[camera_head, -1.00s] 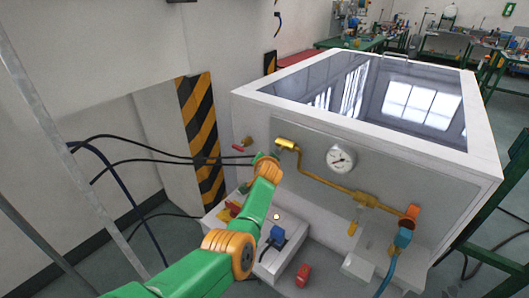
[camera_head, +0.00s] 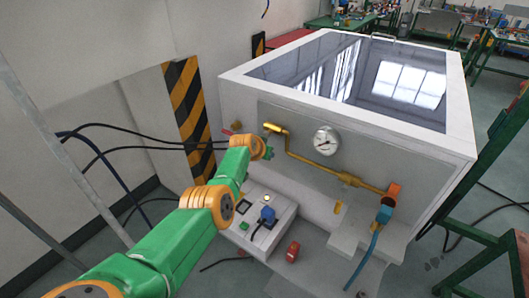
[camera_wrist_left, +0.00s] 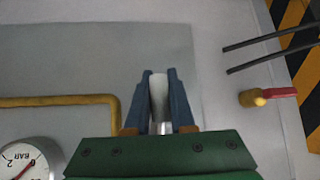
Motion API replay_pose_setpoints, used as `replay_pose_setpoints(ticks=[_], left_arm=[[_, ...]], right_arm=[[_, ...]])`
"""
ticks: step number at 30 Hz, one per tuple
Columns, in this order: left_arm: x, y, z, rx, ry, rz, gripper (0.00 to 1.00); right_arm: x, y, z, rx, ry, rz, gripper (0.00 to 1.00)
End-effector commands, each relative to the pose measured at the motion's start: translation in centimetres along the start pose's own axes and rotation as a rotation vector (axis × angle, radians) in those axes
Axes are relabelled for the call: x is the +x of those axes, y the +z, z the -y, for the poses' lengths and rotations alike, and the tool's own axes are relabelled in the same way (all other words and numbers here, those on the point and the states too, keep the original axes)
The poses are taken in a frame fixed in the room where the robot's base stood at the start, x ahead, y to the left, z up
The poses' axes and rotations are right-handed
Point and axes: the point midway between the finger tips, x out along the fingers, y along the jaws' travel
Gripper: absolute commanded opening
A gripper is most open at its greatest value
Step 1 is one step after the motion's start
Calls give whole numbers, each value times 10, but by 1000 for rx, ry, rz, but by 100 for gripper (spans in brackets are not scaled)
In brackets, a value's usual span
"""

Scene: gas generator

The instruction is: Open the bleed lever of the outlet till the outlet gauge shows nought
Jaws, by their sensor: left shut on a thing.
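My left gripper (camera_head: 268,152) is at the front panel, just below the left end of the yellow outlet pipe (camera_head: 290,146). In the left wrist view, which sees the panel upside down, its blue fingers (camera_wrist_left: 159,100) are closed on a pale grey, rod-like piece (camera_wrist_left: 158,92). I cannot tell for sure whether this is the bleed lever. The round white gauge (camera_head: 326,141) is on the panel to the right. It shows partly in the left wrist view (camera_wrist_left: 28,162) with a red needle; the reading is unclear. My right gripper is not in view.
A yellow valve with a red lever (camera_wrist_left: 272,97) is beside the gripper. An orange valve (camera_head: 393,190) with a blue hose (camera_head: 373,245) ends the pipe. Below stands a control box (camera_head: 256,235) with a blue plug. Black cables cross at left.

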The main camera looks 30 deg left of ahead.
Motion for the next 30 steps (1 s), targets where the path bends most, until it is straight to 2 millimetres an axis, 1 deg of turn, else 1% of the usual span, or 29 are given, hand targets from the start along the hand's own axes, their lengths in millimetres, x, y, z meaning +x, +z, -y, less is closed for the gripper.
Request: replay_pose_setpoints(ticks=[1,16,17,18,19,20,28,30], left_arm=[[3,8,-2,-3,10,21,0],[3,10,-4,-13,20,26,0],[3,10,-4,-13,20,26,27],[3,10,-4,-13,20,26,38],[3,9,-4,-13,19,24,46],[3,8,-4,-13,19,23,52],[1,4,-3,-13,16,14,52],[-3,2,-2,-12,15,14,52]], right_arm=[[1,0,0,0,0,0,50],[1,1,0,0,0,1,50],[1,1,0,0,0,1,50],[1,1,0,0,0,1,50],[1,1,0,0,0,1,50],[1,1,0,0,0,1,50],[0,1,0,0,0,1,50],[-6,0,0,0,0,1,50]])
